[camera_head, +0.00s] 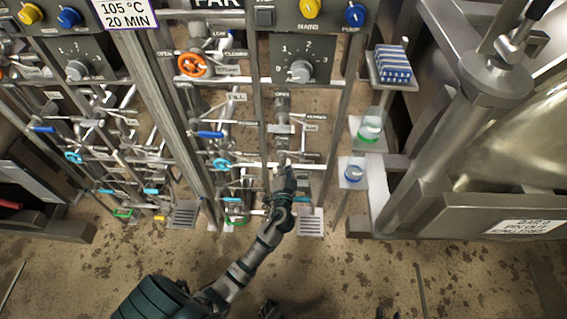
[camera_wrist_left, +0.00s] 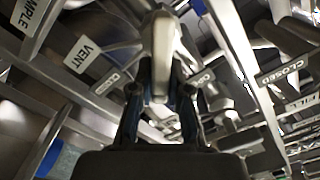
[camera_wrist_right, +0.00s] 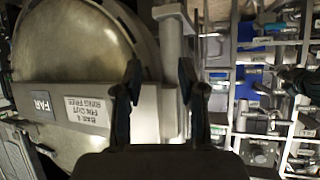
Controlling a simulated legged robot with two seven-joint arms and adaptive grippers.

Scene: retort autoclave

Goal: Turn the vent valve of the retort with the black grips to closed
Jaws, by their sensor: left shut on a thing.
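My left gripper (camera_head: 283,168) reaches into the valve piping below the dial panel. In the left wrist view the left gripper (camera_wrist_left: 160,100) is shut on a pale, rounded valve handle (camera_wrist_left: 163,50). A VENT label (camera_wrist_left: 82,55) is to the left of that handle, and CLOSED labels (camera_wrist_left: 282,73) show around it. In the head view the gripper mostly hides the handle. A black grip (camera_head: 537,8) shows on the retort (camera_head: 497,80) at the right. My right gripper (camera_wrist_right: 160,80) is open and empty in the right wrist view, in front of the retort's front.
An orange handwheel (camera_head: 193,65) and a blue lever (camera_head: 207,134) are left of the left gripper. Green-banded (camera_head: 370,130) and blue-banded (camera_head: 354,172) containers stand on small shelves to its right. Metal posts and pipes crowd the valves.

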